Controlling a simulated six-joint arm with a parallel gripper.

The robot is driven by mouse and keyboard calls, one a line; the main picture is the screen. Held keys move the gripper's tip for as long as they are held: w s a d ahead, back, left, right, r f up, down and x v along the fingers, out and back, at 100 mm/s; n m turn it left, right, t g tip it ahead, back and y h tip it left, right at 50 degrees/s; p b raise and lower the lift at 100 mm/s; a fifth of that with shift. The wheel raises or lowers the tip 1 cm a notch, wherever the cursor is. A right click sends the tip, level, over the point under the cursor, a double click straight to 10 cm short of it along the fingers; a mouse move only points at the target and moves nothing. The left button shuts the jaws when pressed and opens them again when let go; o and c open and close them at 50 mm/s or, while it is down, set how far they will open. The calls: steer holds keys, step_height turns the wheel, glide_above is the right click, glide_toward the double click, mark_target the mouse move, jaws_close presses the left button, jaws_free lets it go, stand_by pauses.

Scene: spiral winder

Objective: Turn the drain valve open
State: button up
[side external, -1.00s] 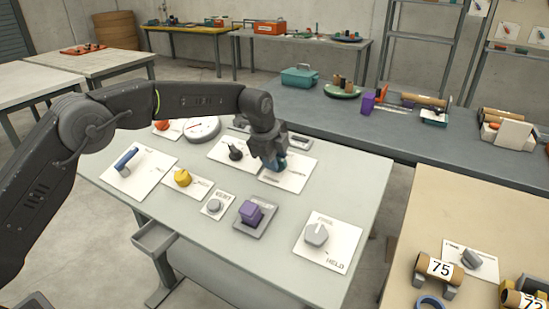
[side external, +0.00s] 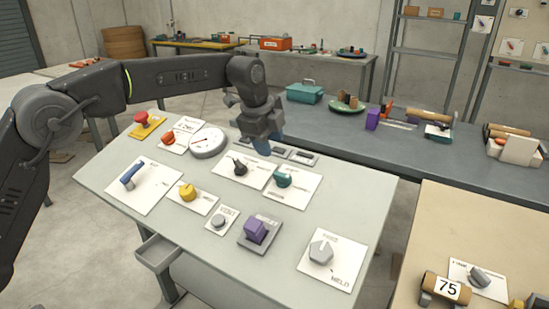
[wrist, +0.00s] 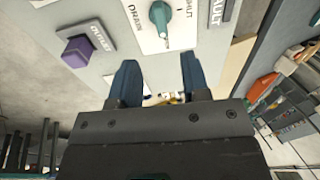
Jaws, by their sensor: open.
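The drain valve is a teal knob (side external: 284,178) on a white plate (side external: 308,186) toward the right rear of the grey panel.
A black-handled control (side external: 240,168) sits just left of the valve. A purple block labelled OUTLET (side external: 256,230) and a grey knob (side external: 321,252) are nearer the front. A round gauge (side external: 208,142) is at the panel's rear. Air above the front panel is free.

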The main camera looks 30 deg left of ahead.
steer(key=shift+v, duration=1.25)
steer(key=s+a+r+n, duration=0.2)
steer(key=s+n, duration=0.1)
steer(key=s, duration=0.3)
steer(key=s+a+r+n+t, duration=0.1)
steer(key=s+a+r+n, duration=0.15)
steer(key=s, duration=0.45)
steer(key=s+a+r+n, duration=0.2)
steer(key=s+n, duration=0.2)
steer(key=s, duration=0.2)
steer(key=s+a+f+n, duration=0.1)
steer(key=s+f+n, duration=0.3)
steer(key=s, duration=0.4)
steer(key=s+a+f+n+t+y, duration=0.1)
steer(key=s+f+n, duration=0.3)
steer(key=s, duration=0.5)
steer(key=shift+s+a+f+n, duration=0.2)
steer(key=shift+a+f+n, duration=0.2)
steer(key=shift+a, duration=0.3)
